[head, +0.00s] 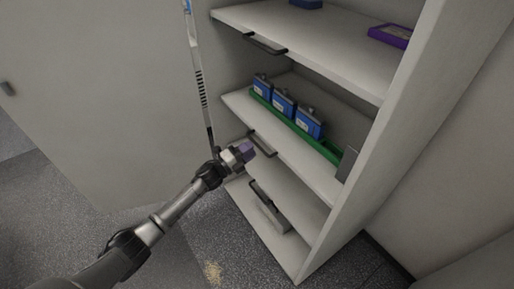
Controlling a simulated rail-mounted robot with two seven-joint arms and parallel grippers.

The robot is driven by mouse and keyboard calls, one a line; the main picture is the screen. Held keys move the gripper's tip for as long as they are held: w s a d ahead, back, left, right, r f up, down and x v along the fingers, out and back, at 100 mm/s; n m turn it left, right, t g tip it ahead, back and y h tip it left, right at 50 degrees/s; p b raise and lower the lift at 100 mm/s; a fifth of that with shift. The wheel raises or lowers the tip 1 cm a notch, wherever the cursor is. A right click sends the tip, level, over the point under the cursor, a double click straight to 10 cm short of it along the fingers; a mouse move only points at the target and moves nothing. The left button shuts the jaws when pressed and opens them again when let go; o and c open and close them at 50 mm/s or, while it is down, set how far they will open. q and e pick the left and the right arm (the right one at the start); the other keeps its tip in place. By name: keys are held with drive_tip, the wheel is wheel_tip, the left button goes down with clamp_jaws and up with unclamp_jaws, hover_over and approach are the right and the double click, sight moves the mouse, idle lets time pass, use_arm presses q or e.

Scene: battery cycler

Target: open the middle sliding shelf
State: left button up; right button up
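The middle sliding shelf (292,150) is a pale board in the open cabinet, with a dark bar handle (264,145) on its front edge. The shelf carries a green tray (326,152) with blue battery units (283,103) in it. My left gripper (246,151) is just left of and slightly below the handle; its fingers look purple-grey. I cannot tell whether it touches the handle or whether the fingers are open or shut. My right gripper is not in view.
The upper shelf (315,48) has its own handle (265,43) and holds a purple tray (390,36). A lower shelf (290,198) with a handle is below. The cabinet side wall (420,120) bounds the right. A large pale door panel (90,90) stands left.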

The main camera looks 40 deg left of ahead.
sight(257, 144)
use_arm(q)
drive_tip(key=shift+b+x, duration=0.4)
drive_tip(key=shift+x, duration=1.5)
clamp_jaws()
